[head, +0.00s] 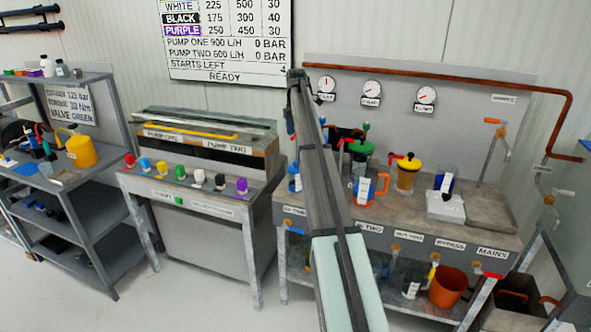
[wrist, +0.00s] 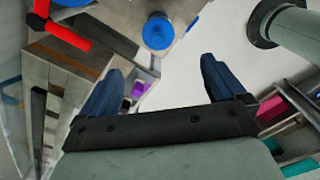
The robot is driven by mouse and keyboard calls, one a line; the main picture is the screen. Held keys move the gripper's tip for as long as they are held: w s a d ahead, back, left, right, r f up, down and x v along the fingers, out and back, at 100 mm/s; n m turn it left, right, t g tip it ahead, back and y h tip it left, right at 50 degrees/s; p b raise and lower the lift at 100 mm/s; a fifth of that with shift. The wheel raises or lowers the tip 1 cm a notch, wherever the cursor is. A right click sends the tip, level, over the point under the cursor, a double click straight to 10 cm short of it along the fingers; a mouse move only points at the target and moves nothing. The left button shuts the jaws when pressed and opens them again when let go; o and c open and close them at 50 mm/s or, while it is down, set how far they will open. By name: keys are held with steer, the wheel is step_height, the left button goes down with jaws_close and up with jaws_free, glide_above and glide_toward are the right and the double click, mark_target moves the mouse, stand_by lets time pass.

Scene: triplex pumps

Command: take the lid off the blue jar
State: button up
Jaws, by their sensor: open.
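In the wrist view my gripper (wrist: 162,78) is open, its two dark blue fingers wide apart with nothing between them. A round blue top (wrist: 158,32) shows beyond the fingertips, apart from them. It looks like a lid seen from above, but I cannot tell for sure that it is the blue jar's. In the head view a clear vessel with blue in it (head: 294,178) stands at the bench's left end, partly hidden by my arm. Another dark blue vessel (head: 446,181) stands further right.
A red-handled part (wrist: 62,32) is at the wrist view's upper left. A copper pipe (head: 450,75) runs behind the bench.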

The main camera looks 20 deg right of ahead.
glide_above(296, 162)
steer(key=f, duration=0.7)
steer(key=shift+s+a+f, duration=0.1)
steer(key=shift+s+f, duration=0.1)
steer(key=shift+f, duration=0.05)
steer(key=shift+w+f, duration=0.2)
steer(key=shift+f, duration=2.65)
steer(key=shift+c, duration=0.4)
steer(key=c, duration=1)
steer(key=shift+r, duration=0.15)
